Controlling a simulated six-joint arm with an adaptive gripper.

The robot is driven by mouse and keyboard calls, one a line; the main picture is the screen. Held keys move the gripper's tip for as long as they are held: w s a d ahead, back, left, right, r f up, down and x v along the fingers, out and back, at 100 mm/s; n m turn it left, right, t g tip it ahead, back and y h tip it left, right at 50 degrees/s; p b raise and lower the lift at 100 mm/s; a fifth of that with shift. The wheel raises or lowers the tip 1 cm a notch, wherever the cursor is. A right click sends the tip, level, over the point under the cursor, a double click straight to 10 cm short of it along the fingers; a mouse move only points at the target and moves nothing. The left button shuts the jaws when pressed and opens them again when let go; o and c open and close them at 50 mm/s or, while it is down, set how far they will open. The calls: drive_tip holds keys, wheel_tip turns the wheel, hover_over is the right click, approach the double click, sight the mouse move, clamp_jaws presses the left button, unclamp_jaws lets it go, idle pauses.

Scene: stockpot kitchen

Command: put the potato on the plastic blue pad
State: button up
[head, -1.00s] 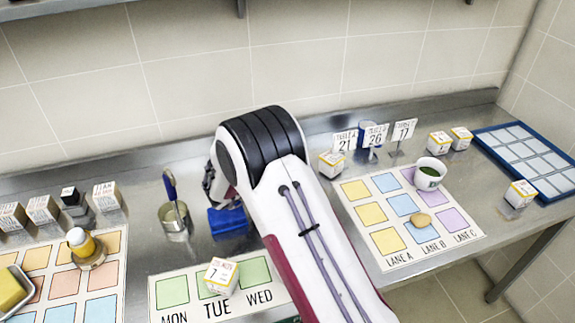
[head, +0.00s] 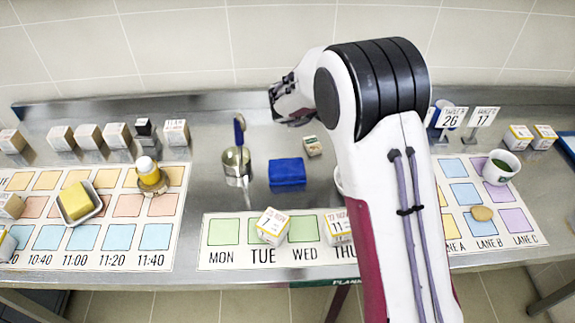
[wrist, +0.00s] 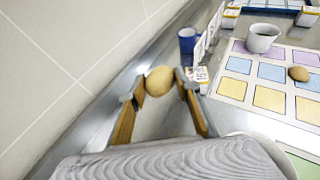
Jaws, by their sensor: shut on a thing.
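My gripper (wrist: 158,88) is shut on a brown potato (wrist: 159,78), held between its fingertips in the wrist view. In the head view my gripper (head: 284,103) is above the back of the counter, near the wall; the potato in it cannot be made out there. A flat, dark-blue pad (head: 287,172) lies on the steel counter, below and apart from my gripper in the picture. A second potato-like item (head: 482,213) rests on the lane card at the right; it also shows in the wrist view (wrist: 299,73).
A metal pot (head: 237,165) with a blue-handled tool stands left of the pad. A small box (head: 312,146) is just behind it to the right. The weekday card (head: 222,258) with dated cubes lies in front. A white cup (head: 500,167) stands on the lane card (head: 520,240).

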wheel_tip(320, 180, up, 15)
drive_tip(key=s+a, duration=0.4)
drive_tip(key=a, duration=0.6)
drive_tip(key=s+a, duration=0.3)
drive_tip(key=a, duration=0.7)
drive_tip(key=s+a, duration=1.6)
drive_tip(key=f, duration=2.5)
drive_tip(key=shift+w+d+f, duration=0.1)
drive_tip(key=shift+d+f, duration=0.15)
drive_tip(key=shift+f, duration=0.15)
drive_tip(key=shift+w+d, duration=0.1)
approach(282, 170)
drive_tip(key=x, duration=0.2)
drive_tip(key=r+x, duration=0.1)
drive_tip(key=x, duration=0.1)
drive_tip(key=shift+w+d+f, duration=0.15)
drive_tip(key=shift+w+d, duration=0.15)
drive_tip(key=shift+d, duration=0.1)
drive_tip(key=shift+d, duration=0.1)
drive_tip(key=shift+w+d, duration=0.7)
drive_tip(key=shift+d, duration=0.15)
drive_tip(key=shift+w+d, duration=0.7)
drive_tip(key=shift+d, duration=0.2)
drive_tip(key=shift+f, duration=0.1)
